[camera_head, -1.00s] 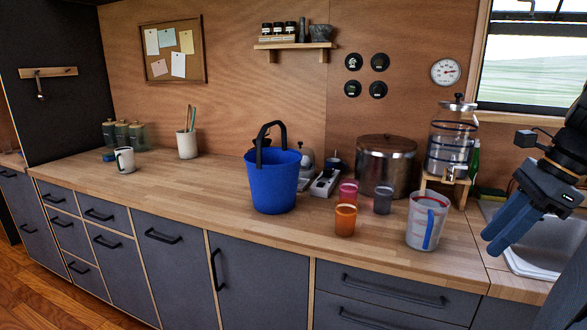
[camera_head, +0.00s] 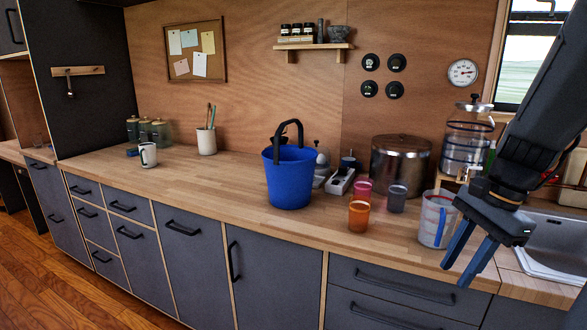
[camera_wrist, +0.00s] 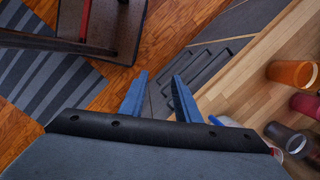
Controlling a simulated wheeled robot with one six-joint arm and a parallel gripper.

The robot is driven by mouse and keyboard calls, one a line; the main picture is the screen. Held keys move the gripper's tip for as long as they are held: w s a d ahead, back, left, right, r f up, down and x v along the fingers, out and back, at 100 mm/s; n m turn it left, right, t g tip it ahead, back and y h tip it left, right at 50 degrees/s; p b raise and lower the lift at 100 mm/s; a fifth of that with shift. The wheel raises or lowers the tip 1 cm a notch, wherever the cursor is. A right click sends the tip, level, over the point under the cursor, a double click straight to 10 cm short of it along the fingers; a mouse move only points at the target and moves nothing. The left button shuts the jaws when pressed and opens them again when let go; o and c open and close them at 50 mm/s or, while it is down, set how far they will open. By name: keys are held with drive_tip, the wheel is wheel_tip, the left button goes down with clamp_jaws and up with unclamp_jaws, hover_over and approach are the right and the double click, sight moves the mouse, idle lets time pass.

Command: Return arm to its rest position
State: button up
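My gripper (camera_head: 469,264) hangs at the right of the head view, in front of the counter's front edge, with its two blue fingers pointing down. The fingers are spread apart with nothing between them. In the wrist view my gripper (camera_wrist: 158,95) shows the same gap, with the wooden floor and dark drawer fronts below. A measuring jug with a blue handle (camera_head: 435,216) stands on the counter just behind the gripper, partly covered by it. I cannot tell whether they touch.
The wooden counter (camera_head: 225,183) carries a blue bucket (camera_head: 290,180), an orange cup (camera_head: 359,216), a pink cup (camera_head: 363,189), a dark cup (camera_head: 397,198) and a large steel pot (camera_head: 400,160). A sink (camera_head: 555,245) lies at right. The wrist view shows a striped rug (camera_wrist: 45,80) and furniture (camera_wrist: 115,30).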

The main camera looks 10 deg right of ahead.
drive_tip(key=s+a+f+n+h, duration=0.1)
drive_tip(key=a+f+n, duration=0.3)
drive_tip(key=a+n, duration=0.4)
drive_tip(key=s+a+f+n+h, duration=0.1)
drive_tip(key=a+f+n, duration=0.4)
drive_tip(key=a+n, duration=0.3)
drive_tip(key=shift+a+n, duration=0.3)
drive_tip(key=shift+a, duration=0.75)
drive_tip(key=shift+o, duration=0.5)
